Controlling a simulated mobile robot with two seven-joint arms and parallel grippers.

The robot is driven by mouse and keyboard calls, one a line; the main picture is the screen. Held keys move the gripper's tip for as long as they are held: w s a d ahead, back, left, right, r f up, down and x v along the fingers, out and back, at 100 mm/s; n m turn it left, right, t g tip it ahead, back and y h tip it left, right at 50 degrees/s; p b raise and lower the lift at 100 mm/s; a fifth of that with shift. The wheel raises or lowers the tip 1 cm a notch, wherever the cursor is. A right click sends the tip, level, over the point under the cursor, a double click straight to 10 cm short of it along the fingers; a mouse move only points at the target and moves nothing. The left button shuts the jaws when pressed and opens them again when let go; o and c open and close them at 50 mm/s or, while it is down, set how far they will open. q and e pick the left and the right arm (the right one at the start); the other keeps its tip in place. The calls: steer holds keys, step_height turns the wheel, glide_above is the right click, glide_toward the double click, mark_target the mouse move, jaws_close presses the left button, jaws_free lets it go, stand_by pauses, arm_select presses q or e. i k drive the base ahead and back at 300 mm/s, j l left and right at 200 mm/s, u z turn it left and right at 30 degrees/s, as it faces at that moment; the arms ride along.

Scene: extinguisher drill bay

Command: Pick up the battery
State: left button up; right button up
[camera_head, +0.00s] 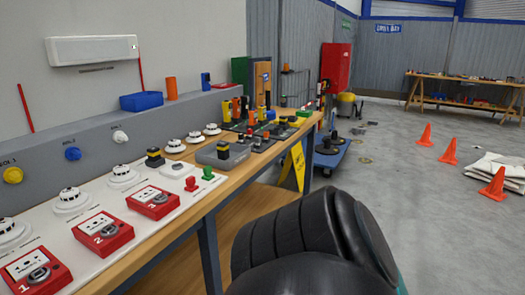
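No object can be told for sure as the battery. A small black block with a yellow band (154,157) stands on the white panel (140,232) of the workbench. A similar dark block with yellow (222,149) sits at a grey tray (236,160) further along the bench. Either could be a battery, but they are too small to tell. Neither of my grippers shows in the head view. A large black ribbed shape, which looks like part of my own arm, fills the bottom centre and hides some of the floor and bench underside.
The wooden workbench (205,205) runs along the left wall with red numbered call-point boxes (104,233), white round detectors (122,176) and many small tools. A blue trolley (331,157) stands beyond.

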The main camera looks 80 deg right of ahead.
mark_target(223, 153)
steer(key=z, duration=2.25)
